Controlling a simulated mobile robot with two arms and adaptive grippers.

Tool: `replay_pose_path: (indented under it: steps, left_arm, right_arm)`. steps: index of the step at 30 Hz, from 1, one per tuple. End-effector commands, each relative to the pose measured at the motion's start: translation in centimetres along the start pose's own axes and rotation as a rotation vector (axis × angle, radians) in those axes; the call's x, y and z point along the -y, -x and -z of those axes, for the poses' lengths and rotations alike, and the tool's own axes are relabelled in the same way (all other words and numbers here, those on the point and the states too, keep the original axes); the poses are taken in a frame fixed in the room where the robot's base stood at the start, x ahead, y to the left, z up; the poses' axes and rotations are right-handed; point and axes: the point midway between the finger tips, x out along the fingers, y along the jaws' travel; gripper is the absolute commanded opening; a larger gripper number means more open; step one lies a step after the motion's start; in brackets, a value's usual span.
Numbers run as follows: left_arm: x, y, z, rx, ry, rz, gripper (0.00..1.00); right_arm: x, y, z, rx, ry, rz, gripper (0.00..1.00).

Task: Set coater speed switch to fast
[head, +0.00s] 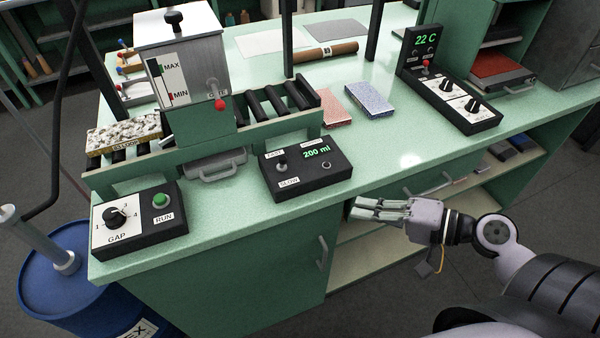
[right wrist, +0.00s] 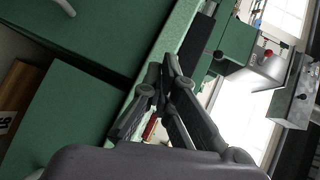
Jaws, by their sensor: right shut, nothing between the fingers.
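The coater speed switch (head: 281,163) is a small toggle on a black control box (head: 306,168) near the front edge of the green bench. A FAST label stands above it and a SLOW label below it; I cannot tell surely which way the lever leans. The box also has a green 200 ml display. My right gripper (head: 353,209) is shut and empty, in front of the bench edge, to the right of and nearer than the box, apart from it. Its fingers also show in the right wrist view (right wrist: 164,70). My left gripper is not in view.
A GAP and RUN box (head: 140,222) stands at the front left. Behind is a coater hopper (head: 182,75) with a red-knobbed lever, above a roller conveyor (head: 265,105). A 22 C control box (head: 450,90) stands at the right. The bench top between the boxes is mostly clear.

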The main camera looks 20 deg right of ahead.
Motion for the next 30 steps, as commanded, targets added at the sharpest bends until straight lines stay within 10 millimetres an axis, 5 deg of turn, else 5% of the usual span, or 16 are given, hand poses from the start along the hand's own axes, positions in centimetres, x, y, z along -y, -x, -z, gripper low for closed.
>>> replay_pose_path:
  steps: [3, 9, 23, 30]
  left_arm:
    - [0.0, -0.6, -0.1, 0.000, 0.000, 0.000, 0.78]
    - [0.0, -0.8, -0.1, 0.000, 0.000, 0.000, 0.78]
    - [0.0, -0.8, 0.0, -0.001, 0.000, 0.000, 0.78]
    - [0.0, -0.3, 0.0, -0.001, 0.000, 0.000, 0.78]
  right_arm:
    - [3.8, 1.1, 0.1, 0.017, -0.067, 0.102, 0.00]
    - [7.5, 2.2, 0.5, 0.032, -0.150, 0.200, 0.00]
    - [8.2, 2.3, 0.6, 0.034, -0.166, 0.219, 0.00]
    - [8.9, -0.1, 0.6, 0.038, -0.162, 0.218, 0.00]
